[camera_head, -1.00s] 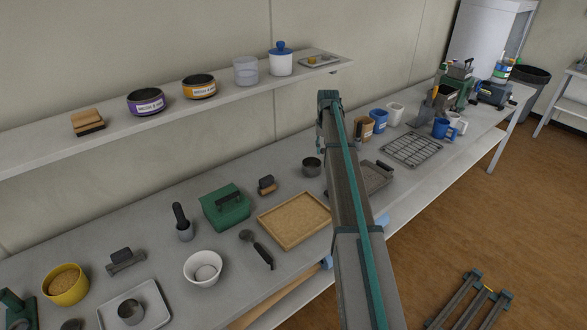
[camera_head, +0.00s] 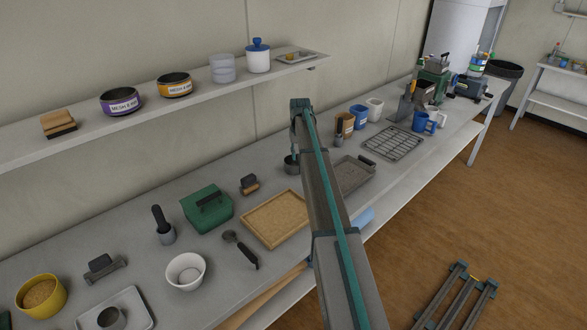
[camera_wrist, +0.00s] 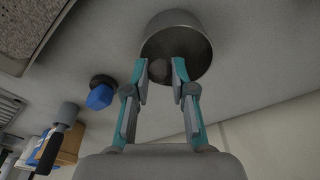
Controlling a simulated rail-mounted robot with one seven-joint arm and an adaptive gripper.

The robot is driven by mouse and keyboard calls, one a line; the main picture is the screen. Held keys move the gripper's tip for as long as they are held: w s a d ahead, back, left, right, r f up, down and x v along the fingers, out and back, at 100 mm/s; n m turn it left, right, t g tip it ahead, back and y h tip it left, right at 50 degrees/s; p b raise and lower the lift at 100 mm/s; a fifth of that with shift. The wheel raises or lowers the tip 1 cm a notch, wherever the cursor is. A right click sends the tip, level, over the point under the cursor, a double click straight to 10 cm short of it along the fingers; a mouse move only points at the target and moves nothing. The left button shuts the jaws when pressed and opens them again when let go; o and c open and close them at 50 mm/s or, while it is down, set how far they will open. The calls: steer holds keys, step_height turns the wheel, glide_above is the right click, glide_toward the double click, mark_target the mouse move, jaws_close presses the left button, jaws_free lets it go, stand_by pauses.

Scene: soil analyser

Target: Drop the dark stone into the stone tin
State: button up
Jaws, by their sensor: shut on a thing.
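The dark stone (camera_wrist: 159,70) is between my fingertips in the wrist view. My gripper (camera_wrist: 160,72) is shut on it, at the open mouth of a round grey metal tin (camera_wrist: 197,55). The stone overlaps the tin's opening in this view; how far above or inside the rim it is, I cannot tell. In the head view the tin (camera_head: 290,166) stands on the bench behind the wooden tray, partly hidden by my arm. The stone and fingertips are hidden there.
A wooden tray (camera_head: 248,236) lies in front of the tin, and a grey tray (camera_head: 372,172) is to its right. A small brush-like block (camera_head: 249,186) and a green box (camera_head: 207,218) stand to the left. A blue-topped object (camera_wrist: 100,97) shows near my gripper.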

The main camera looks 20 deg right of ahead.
steer(key=o, duration=1)
step_height(320, 180, up, 12)
steer(key=s, duration=0.1)
steer(key=shift+s+a, duration=0.2)
steer(key=shift+d+f, duration=0.1)
steer(key=shift+f, duration=0.05)
